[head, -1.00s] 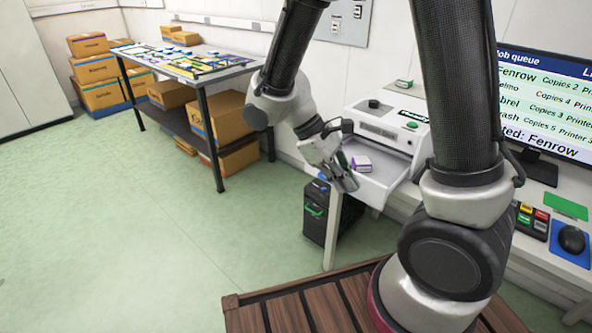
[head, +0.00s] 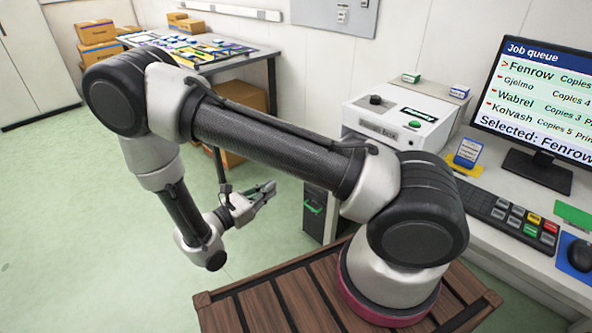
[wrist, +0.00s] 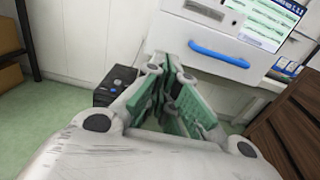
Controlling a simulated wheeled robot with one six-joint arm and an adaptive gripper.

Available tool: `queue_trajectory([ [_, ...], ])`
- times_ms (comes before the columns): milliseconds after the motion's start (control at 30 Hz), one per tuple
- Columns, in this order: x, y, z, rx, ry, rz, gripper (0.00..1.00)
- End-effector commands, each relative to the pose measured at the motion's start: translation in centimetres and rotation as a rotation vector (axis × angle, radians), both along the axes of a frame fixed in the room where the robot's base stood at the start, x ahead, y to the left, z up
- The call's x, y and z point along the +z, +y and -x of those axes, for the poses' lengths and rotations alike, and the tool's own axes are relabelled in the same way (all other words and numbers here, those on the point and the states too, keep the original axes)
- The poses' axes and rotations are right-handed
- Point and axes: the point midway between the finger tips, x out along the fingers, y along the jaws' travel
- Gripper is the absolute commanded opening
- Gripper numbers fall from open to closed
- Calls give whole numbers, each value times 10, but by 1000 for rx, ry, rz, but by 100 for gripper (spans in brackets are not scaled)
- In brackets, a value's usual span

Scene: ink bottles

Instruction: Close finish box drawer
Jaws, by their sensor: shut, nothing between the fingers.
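The finish box (head: 415,118) is a white unit on the desk at right of centre in the head view. My forearm hides its lower front there. In the wrist view, its drawer front (wrist: 176,38) shows with a blue handle (wrist: 218,54). No open drawer interior shows, but I cannot tell whether the front is fully flush. My gripper (head: 268,189) is shut and empty, left of the finish box in the head view. In the wrist view my gripper (wrist: 168,98) points toward the box, below and left of the handle, apparently apart from it.
A black tower (head: 316,212) with a green handle stands on the floor under the desk. A monitor (head: 530,100), keyboard (head: 510,212) and mouse (head: 580,252) are at right. A table with printed sheets (head: 205,52) stands at the back left. The green floor at left is clear.

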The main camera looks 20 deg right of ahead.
Motion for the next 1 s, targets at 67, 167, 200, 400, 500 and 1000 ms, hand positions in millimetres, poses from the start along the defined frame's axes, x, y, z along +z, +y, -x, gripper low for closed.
queue_trajectory([
  [67,0,-14,-4,-6,2,0,0],
  [167,0,-34,-11,-7,3,-1,0],
  [200,0,-42,-14,-8,3,-1,0],
  [400,0,-83,-28,-9,3,-1,0],
  [500,0,-98,-34,-7,2,-2,0],
  [1000,0,-121,-43,-3,1,-3,0],
])
